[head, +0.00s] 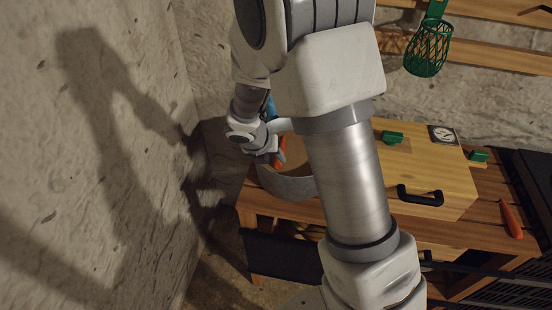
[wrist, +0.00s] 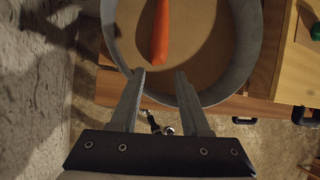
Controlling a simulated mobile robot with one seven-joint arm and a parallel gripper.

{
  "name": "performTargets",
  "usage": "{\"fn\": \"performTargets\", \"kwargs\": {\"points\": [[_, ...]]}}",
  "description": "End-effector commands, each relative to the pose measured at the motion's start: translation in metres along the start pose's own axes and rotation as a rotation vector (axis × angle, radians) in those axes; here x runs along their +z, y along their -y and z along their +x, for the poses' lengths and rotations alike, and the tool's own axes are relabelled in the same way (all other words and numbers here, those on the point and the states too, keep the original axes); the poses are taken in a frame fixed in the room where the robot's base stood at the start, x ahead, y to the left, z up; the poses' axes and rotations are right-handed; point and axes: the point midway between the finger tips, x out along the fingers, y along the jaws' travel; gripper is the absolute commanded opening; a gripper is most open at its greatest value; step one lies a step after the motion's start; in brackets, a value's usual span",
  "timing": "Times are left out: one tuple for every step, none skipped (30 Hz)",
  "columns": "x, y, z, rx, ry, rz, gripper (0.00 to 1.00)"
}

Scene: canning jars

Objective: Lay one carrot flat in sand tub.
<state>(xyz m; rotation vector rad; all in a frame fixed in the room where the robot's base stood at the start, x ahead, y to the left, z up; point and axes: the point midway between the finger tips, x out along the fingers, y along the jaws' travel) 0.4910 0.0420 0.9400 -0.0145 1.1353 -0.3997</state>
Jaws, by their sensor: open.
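The sand tub is a round grey tub (head: 285,186) with tan sand inside, at the left end of the wooden bench. Its rim (wrist: 243,50) and sand (wrist: 200,72) also show in the wrist view. An orange carrot (wrist: 160,30) is in the tub, its near end just beyond my fingertips; its far end is cut off by the frame. The carrot (head: 280,150) is partly hidden in the head view, and I cannot tell whether its whole length touches the sand. My gripper (wrist: 160,73) is open over the tub's near rim, with nothing between its fingers.
Another carrot (head: 511,219) lies on the bench's right end. A wooden box (head: 440,185) with a black handle stands right of the tub, with green pieces (head: 391,138) and a dial (head: 443,135) on it. A rough wall (head: 100,150) is close on the left.

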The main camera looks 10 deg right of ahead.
Motion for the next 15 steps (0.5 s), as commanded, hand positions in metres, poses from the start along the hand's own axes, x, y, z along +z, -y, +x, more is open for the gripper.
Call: {"fn": "performTargets", "kwargs": {"points": [[-0.003, -0.008, -0.021, 0.022, -0.001, -0.014, 0.64], [-0.003, -0.008, -0.029, 0.021, -0.001, -0.014, 0.64], [-0.002, -0.007, -0.039, 0.021, 0.000, -0.011, 0.64], [-0.002, -0.007, -0.046, 0.020, 0.001, -0.012, 0.64], [-0.001, -0.006, -0.054, 0.019, 0.002, -0.011, 0.64], [0.000, -0.005, -0.064, 0.017, 0.003, -0.008, 0.64], [0.000, -0.004, -0.071, 0.016, 0.004, -0.007, 0.64], [0.000, -0.004, -0.078, 0.016, 0.003, -0.007, 0.64], [0.001, -0.003, -0.086, 0.014, 0.004, -0.006, 0.64], [0.001, -0.003, -0.092, 0.014, 0.005, -0.005, 0.64], [0.001, -0.003, -0.098, 0.014, 0.005, -0.004, 0.64], [0.001, -0.002, -0.105, 0.013, 0.005, -0.004, 0.64], [0.001, -0.002, -0.110, 0.013, 0.006, -0.004, 0.64], [0.001, -0.002, -0.114, 0.012, 0.006, -0.003, 0.64], [0.001, -0.002, -0.119, 0.011, 0.005, -0.002, 0.64]]}}
